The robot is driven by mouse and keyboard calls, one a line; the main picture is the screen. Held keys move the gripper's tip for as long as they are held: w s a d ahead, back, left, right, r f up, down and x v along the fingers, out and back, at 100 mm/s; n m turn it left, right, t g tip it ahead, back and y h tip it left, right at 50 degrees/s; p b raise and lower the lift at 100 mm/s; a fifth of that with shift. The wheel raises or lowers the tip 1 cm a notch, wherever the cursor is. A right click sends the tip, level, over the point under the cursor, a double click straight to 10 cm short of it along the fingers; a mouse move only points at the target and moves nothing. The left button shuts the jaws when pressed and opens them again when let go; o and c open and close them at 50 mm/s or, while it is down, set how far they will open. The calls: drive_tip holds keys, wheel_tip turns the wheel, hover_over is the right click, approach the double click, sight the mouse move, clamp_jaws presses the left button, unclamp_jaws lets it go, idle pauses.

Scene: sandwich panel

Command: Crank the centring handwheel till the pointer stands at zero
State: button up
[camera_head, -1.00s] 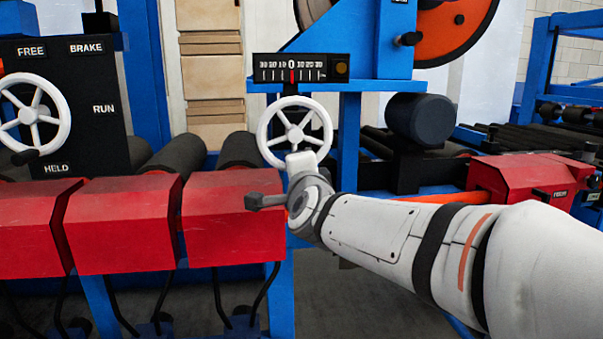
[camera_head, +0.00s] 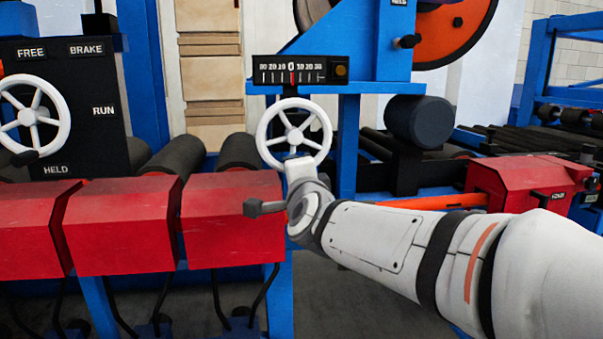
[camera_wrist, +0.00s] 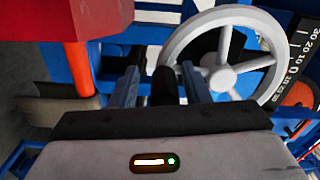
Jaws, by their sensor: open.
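The white centring handwheel (camera_head: 294,133) stands in the middle of the head view, below a black scale (camera_head: 265,76). The red pointer (camera_head: 292,78) stands at or very near the 0 mark. My gripper (camera_head: 297,160) is at the wheel's lower rim in the head view, its fingers hard to make out. In the wrist view my gripper (camera_wrist: 160,82) is open, its two fingers apart beside the wheel rim (camera_wrist: 172,60). A dark crank knob (camera_wrist: 166,86) appears between the fingers; I cannot tell whether they touch it. It is hidden in the head view.
Another white handwheel (camera_head: 34,116) stands on a black panel (camera_head: 92,140) marked FREE, BRAKE, RUN and HELD at the left. Red housings (camera_head: 120,225) lie left of my arm. A blue post (camera_head: 349,140) and dark roller (camera_head: 420,120) stand right of the centring wheel.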

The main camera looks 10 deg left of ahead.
drive_tip(key=p+v, duration=0.1)
drive_tip(key=v, duration=0.5)
drive_tip(key=shift+s+p, duration=0.3)
drive_tip(key=shift+s, duration=0.1)
drive_tip(key=shift+d, duration=0.1)
